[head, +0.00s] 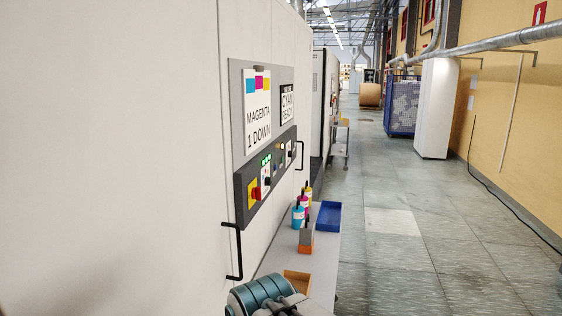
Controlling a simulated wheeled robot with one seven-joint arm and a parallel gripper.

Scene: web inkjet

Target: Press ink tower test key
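The ink tower is a large off-white cabinet (130,150) along the left side, seen at a steep angle. A dark control strip (247,207) juts from its side, carrying a red rotary switch on a yellow plate (253,193), green lights (266,160), a black knob (267,181) and several small keys or switches farther along. They are too small to tell which is the test key. Above, signs read "MAGENTA 1 DOWN" (258,128) and "CYAN READY" (287,107). No gripper fingers show; a teal ribbed part at the bottom edge may be my arm, but I cannot tell.
Below the strip, a narrow grey bench (322,256) holds cyan, magenta and yellow ink pots (298,217), a blue tray (328,217) and an orange-based block (306,240). A black handle (233,252) sticks out from the cabinet. The tiled aisle (400,265) at right is clear.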

